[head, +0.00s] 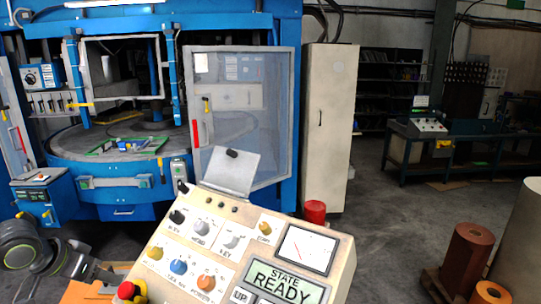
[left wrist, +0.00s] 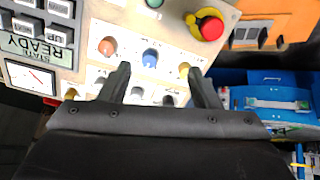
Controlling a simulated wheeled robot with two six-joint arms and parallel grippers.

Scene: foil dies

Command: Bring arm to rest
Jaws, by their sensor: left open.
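My left gripper (left wrist: 160,82) is open and empty in the left wrist view, its two dark fingers apart. It shows in front of the cream control console (left wrist: 225,60), which appears upside down there. A blue knob (left wrist: 150,57) shows between the fingers, and an orange knob (left wrist: 107,46) and a red stop button (left wrist: 210,28) show beyond them. In the head view the console (head: 205,262) stands at the front with a display (head: 283,279) reading STATE READY. Grey parts of my left arm are at the lower left; the fingertips are not clear there. My right gripper is out of view.
A blue press (head: 115,187) stands behind the console, its mesh door (head: 265,130) swung open. A round table (head: 75,145) inside holds a green-edged piece. A tall cabinet (head: 330,125) and a workbench (head: 445,148) stand to the right. Open floor (head: 400,220) lies right of the console.

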